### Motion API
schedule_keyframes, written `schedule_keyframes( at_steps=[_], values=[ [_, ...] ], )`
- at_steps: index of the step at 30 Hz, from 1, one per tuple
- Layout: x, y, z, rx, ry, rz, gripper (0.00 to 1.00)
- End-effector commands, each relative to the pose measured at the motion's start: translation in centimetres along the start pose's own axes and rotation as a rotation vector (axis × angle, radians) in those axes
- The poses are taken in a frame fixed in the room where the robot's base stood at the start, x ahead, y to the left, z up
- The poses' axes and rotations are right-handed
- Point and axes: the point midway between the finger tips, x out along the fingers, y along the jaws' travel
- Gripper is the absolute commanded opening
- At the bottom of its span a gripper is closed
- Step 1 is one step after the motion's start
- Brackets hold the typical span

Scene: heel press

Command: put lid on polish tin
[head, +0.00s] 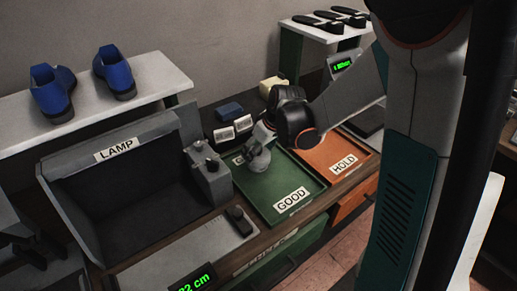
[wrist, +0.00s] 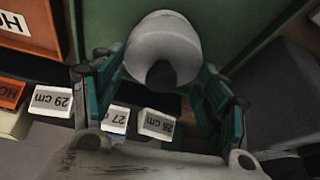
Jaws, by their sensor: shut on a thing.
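My gripper (head: 262,137) is low over the left part of the green GOOD tray (head: 292,188). In the wrist view my gripper (wrist: 163,66) has its teal fingers on either side of a pale grey, rounded thing (wrist: 165,28) with a dark round middle, and is shut on it. This thing also shows below the gripper in the head view (head: 258,160). I cannot tell for sure whether it is the lid, the tin or both. No separate polish tin or lid can be made out; the gripper and arm hide part of the tray.
The orange HOLD tray (head: 334,153) lies to the right. Small labelled boxes (head: 233,129) stand behind the green tray. A grey device (head: 208,174) and the LAMP box (head: 118,170) stand to the left. Blue shoes (head: 114,72) sit on a shelf. The green tray's front is clear.

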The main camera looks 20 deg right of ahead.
Motion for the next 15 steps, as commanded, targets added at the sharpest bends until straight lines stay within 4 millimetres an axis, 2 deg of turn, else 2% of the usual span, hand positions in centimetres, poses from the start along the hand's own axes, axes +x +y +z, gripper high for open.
schedule_keyframes(
  at_steps=[11,12,14,15],
  values=[
    [0.11,-0.02,0.15,-0.001,-0.003,0.000,0.49],
    [0.11,-0.02,0.16,-0.001,-0.003,0.000,0.75],
    [0.11,-0.02,0.15,-0.001,-0.002,0.000,0.88],
    [0.11,-0.02,0.14,-0.001,-0.002,0.000,0.91]
  ],
)
